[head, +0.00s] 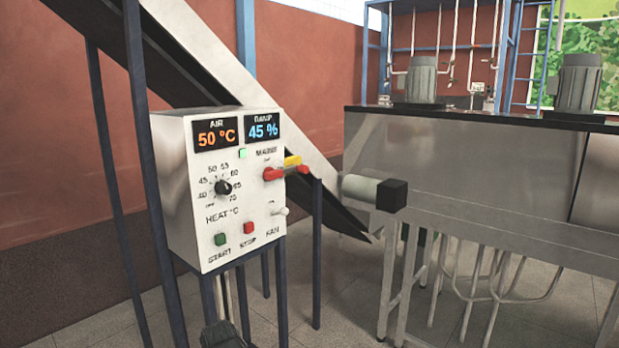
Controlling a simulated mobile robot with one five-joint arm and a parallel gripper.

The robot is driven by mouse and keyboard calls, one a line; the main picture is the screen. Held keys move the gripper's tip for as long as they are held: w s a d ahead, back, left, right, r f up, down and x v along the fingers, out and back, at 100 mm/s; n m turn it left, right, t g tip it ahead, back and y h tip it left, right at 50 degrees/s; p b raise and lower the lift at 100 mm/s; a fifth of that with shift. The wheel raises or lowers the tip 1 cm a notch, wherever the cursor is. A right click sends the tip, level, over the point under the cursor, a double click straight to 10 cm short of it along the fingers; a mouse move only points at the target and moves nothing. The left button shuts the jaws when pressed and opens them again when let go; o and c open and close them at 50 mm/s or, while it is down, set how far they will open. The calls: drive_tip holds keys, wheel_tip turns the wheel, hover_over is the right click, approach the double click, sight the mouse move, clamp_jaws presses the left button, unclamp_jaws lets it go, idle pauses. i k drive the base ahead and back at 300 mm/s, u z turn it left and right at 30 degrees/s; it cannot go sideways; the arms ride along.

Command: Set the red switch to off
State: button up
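The red switch (272,174) is on the right part of the front of a white control box (240,215), in the head view. I cannot make out my gripper in this view.
The box also bears two lit displays, a black heat knob (223,187), a green start button (220,239), a red stop button (249,228) and a white fan lever (280,211). A sloping chute passes behind it. A steel tank (450,165) stands right.

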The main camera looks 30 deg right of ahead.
sight(269, 173)
drive_tip(key=u, duration=0.2)
drive_tip(key=i, duration=0.85)
drive_tip(key=z, duration=0.2)
drive_tip(key=k, duration=0.85)
drive_tip(key=u, duration=0.15)
drive_tip(key=i, duration=0.55)
